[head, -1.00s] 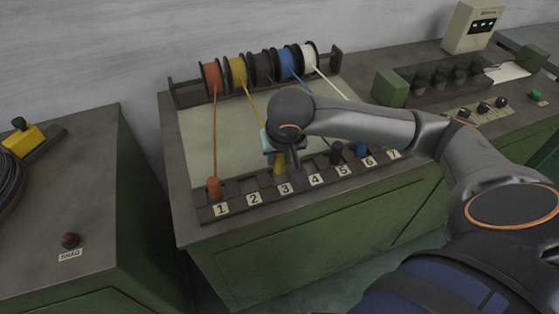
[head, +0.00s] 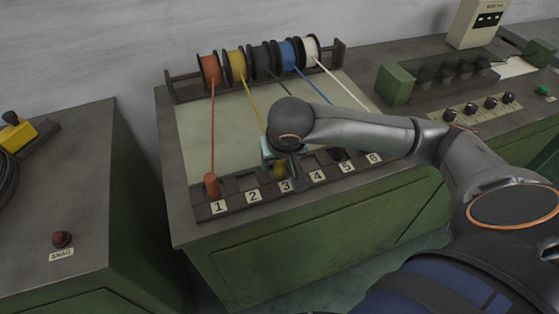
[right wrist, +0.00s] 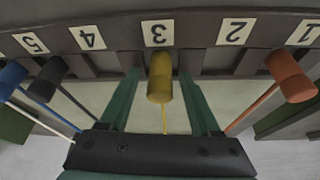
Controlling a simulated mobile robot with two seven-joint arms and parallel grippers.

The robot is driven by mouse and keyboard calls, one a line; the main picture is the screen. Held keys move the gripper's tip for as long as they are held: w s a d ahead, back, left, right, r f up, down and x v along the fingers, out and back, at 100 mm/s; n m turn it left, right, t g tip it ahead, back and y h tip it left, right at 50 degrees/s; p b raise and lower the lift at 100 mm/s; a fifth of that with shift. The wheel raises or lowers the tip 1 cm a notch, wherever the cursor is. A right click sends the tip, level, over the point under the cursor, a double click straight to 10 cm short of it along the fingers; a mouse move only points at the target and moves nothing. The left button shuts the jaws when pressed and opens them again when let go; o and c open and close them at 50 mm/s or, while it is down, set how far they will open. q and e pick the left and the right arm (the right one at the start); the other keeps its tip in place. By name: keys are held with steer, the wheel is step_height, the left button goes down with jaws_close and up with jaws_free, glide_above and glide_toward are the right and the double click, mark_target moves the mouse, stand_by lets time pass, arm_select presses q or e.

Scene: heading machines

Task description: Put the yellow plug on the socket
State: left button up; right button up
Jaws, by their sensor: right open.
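The yellow plug (head: 281,170) stands at the position labelled 3 in the dark socket row (head: 232,211). It also shows in the right wrist view (right wrist: 160,78), upright against the row, with its yellow cord running back toward the reel. My right gripper (head: 275,157) is open around it, one green finger on each side, with visible gaps between the fingers and the plug. My wrist hides part of the plug in the head view. How deep the plug sits cannot be told. My left gripper is not in view.
An orange plug (head: 212,185) stands at label 1. Black (right wrist: 48,78) and blue (right wrist: 12,78) plugs stand on the other side, with taut cords. Cord reels (head: 262,65) line the back. Position 2 looks empty. A green block (head: 393,85) and knobs are farther right.

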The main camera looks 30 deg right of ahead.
steer(key=shift+r, duration=0.55)
steer(key=p+v, duration=0.1)
steer(key=v, duration=1)
steer(key=shift+s, duration=0.2)
